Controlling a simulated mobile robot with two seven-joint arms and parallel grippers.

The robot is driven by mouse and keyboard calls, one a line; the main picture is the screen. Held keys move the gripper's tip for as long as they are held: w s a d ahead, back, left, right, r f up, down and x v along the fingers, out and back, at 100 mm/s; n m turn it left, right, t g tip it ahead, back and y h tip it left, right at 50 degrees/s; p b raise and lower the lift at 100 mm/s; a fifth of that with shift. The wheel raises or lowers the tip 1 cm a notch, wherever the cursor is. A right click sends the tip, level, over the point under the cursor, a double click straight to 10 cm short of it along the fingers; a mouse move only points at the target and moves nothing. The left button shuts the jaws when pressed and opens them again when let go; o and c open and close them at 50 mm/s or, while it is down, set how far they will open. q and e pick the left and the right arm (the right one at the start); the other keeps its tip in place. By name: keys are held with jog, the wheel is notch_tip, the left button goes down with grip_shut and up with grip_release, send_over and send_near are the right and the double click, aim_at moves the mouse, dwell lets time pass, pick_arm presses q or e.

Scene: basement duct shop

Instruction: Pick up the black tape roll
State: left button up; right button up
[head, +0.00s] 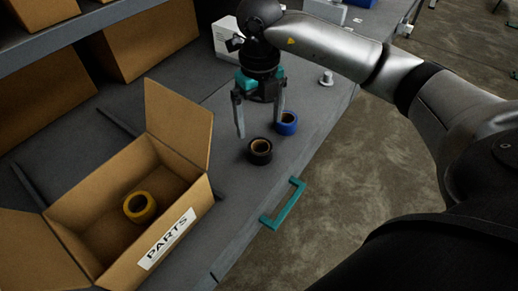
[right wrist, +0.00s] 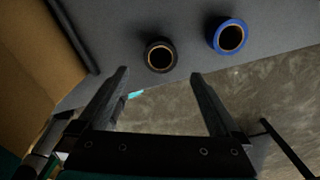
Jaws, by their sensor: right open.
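The black tape roll (head: 260,151) lies flat on the grey bench top near its front edge, with a tan core. It also shows in the right wrist view (right wrist: 160,55), ahead of and between the lines of my fingers. My right gripper (head: 260,122) is open and empty, just above and behind the black roll in the head view. In the right wrist view its two fingers (right wrist: 160,75) are spread apart and do not touch the roll. My left gripper is not in view.
A blue tape roll (head: 287,123) lies close beside the black one. An open cardboard box marked PARTS (head: 168,238) holds a yellow tape roll (head: 140,207). A teal handle (head: 283,203) sticks out from the bench front. A small metal piece (head: 326,78) stands farther back.

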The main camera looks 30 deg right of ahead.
send_over(260, 147)
jog(key=s+a, duration=0.1)
jog(key=s, duration=0.1)
notch_tip(260, 147, down, 4)
jog(key=shift+a+f, duration=0.1)
jog(key=shift+a, duration=0.05)
jog(key=shift+w+f, duration=0.1)
jog(key=shift+f, duration=0.3)
notch_tip(260, 147, down, 4)
jog(key=shift+r, duration=0.15)
jog(key=shift+f, duration=0.45)
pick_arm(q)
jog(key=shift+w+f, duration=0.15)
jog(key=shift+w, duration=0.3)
pick_arm(e)
jog(key=c, duration=0.4)
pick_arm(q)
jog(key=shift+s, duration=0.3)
pick_arm(e)
jog(key=c, duration=1)
jog(key=shift+r, duration=0.15)
